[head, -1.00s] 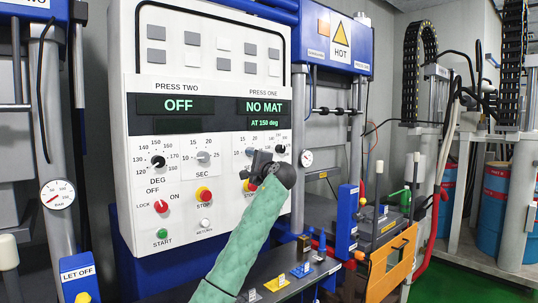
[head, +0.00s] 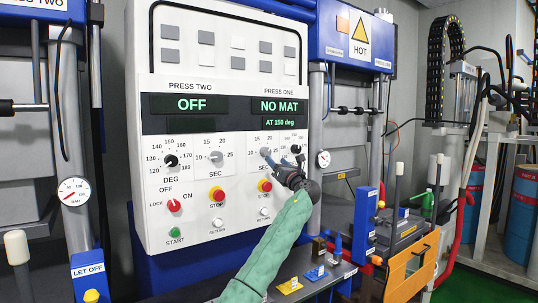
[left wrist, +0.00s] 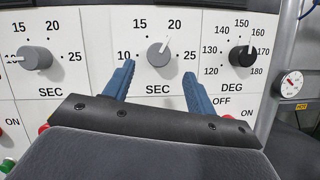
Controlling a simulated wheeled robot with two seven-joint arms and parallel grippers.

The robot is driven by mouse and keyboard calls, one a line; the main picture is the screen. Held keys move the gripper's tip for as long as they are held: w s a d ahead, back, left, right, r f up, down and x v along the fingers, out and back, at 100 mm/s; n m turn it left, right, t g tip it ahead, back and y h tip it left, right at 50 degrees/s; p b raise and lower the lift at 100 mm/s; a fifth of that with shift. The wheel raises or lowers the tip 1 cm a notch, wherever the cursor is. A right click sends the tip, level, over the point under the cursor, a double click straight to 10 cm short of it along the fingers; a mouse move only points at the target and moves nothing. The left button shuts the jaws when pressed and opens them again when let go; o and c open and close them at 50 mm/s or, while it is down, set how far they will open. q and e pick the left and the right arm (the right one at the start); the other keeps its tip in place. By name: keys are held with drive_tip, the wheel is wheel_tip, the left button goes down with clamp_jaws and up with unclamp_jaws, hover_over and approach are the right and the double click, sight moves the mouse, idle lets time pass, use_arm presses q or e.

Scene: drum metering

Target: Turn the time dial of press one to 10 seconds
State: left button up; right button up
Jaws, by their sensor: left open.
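The time dial of press one (head: 266,153) is a grey round knob with a SEC scale from 10 to 25, under the NO MAT display. My left gripper (head: 284,163) is at the panel, just right of and below the dial in the head view. In the left wrist view its blue fingers (left wrist: 158,72) are open and empty, spread on either side below the knob. I cannot tell whether they touch it. My right gripper is out of view.
The black DEG dial of press one (left wrist: 242,56) sits close to the right. Press two's SEC dial (left wrist: 35,59) is to the left. A red stop button (head: 265,185) and a white return button (head: 264,211) lie below. A gauge (head: 323,158) is right of the panel.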

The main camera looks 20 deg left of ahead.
sight(268, 152)
use_arm(q)
drive_tip(key=p+x, duration=0.1)
drive_tip(key=x, duration=0.4)
drive_tip(key=shift+w+a+r, duration=0.15)
drive_tip(key=shift+a+r, duration=0.05)
drive_tip(key=shift+a, duration=0.1)
drive_tip(key=shift+x, duration=0.75)
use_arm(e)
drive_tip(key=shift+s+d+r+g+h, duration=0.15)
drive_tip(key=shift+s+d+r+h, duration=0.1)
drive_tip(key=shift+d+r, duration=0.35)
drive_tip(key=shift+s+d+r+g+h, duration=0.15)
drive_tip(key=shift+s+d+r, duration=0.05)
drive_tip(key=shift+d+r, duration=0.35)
use_arm(q)
drive_tip(key=c, duration=1)
